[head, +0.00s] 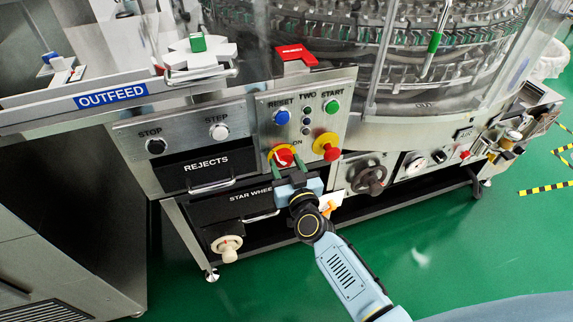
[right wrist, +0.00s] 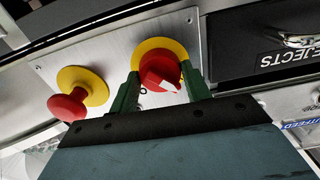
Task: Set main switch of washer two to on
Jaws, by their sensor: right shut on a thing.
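The main switch (head: 284,156) is a red knob on a yellow round plate, low on the steel panel marked TWO. An ON label shows just above it to the right. My right gripper (head: 288,168) reaches up from below, with its green fingers on either side of the knob. In the right wrist view the red knob (right wrist: 160,70) sits between the two fingers of the gripper (right wrist: 161,85), which is shut on it. A white mark shows on the knob. The fingers and palm hide part of the plate and its markings. My left gripper is not in view.
A red mushroom button (head: 331,153) on a yellow plate is close to the right of the switch. Blue RESET (head: 282,117) and green START (head: 332,106) buttons are above. A dark handwheel (head: 369,177) is lower right. The REJECTS drawer (head: 208,165) is left.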

